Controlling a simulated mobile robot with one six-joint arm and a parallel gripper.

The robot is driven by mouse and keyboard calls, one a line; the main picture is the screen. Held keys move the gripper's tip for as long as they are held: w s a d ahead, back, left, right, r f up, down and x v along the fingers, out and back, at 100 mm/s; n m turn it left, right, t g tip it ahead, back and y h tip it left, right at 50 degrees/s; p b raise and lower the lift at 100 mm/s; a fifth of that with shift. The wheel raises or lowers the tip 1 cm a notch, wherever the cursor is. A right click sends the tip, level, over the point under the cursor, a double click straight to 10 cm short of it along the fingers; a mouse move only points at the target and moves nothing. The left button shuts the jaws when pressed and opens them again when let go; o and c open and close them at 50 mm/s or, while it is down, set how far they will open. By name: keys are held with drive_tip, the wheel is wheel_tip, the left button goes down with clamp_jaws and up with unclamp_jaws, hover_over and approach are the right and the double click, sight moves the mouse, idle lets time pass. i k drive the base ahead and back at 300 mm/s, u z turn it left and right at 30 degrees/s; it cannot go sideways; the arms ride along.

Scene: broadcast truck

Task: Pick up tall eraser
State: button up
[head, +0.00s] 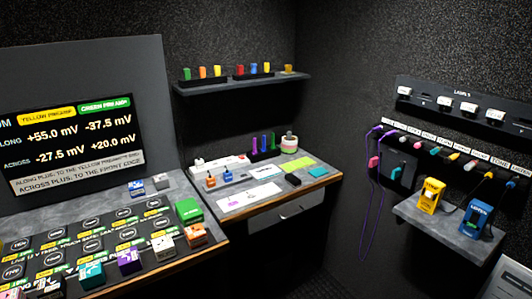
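I cannot single out the tall eraser for sure at this size. A small black block (292,180) lies on the far desk, near its front edge. A flat teal piece (318,171) lies to its right. Upright purple and green pieces (265,145) stand in a dark holder at the back of that desk. A white and pink round pot (289,144) stands right of them. My gripper is not in view.
The far desk (240,208) also holds papers (249,193), a white power strip (222,164) and small orange and blue blocks. A shelf (240,84) hangs above. The left console (195,258) carries several coloured blocks. A purple cable (367,215) hangs on the right wall.

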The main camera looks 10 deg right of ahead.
sight(290, 178)
drive_tip(key=k, duration=0.9)
drive_tip(key=z, duration=0.65)
drive_tip(key=i, duration=1.85)
drive_tip(key=u, duration=0.5)
drive_tip(key=i, duration=0.55)
drive_tip(key=u, duration=0.3)
